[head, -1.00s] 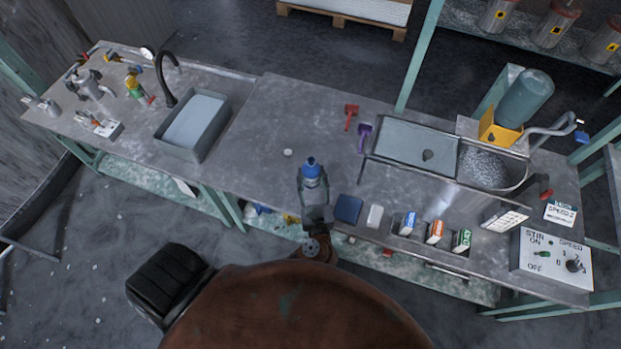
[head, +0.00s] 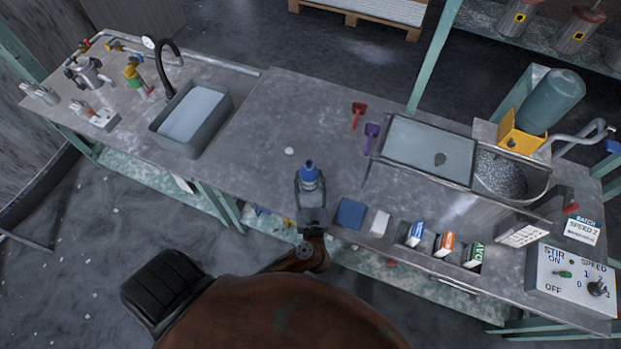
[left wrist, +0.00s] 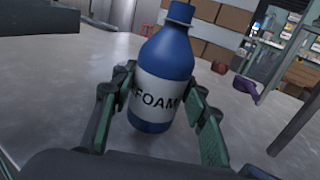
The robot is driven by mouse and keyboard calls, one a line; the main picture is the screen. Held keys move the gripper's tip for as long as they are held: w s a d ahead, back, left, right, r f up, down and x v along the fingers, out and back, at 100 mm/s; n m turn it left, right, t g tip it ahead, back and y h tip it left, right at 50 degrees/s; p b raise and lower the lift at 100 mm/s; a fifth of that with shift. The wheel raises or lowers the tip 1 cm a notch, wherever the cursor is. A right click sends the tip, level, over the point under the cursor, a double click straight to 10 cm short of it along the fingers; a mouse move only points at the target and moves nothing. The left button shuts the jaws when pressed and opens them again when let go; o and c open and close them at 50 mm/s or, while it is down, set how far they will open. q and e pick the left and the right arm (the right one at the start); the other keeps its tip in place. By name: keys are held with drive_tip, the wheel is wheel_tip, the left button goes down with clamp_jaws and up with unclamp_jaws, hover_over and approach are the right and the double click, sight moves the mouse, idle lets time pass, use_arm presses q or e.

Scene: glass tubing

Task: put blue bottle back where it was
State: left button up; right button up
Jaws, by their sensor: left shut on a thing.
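The blue bottle (head: 309,173) is at the front middle of the bench in the head view. In the left wrist view it is a blue bottle (left wrist: 172,55) with a white label reading "FOAM", tilted slightly in the picture. My left gripper (head: 310,186) is shut on it, with green-padded fingers on both sides of its label in the left wrist view (left wrist: 165,103). I cannot tell whether the bottle's base touches the bench. My right gripper is not in view.
The bench (head: 265,130) is clear left of the bottle, apart from a small white round thing (head: 289,151). A sink (head: 190,118) is at left, a mixer tank (head: 510,174) at right.

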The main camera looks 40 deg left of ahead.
use_arm(q)
drive_tip(key=o, duration=0.9)
drive_tip(key=shift+f, duration=0.1)
drive_tip(key=o, duration=0.4)
drive_tip(key=shift+c, duration=0.2)
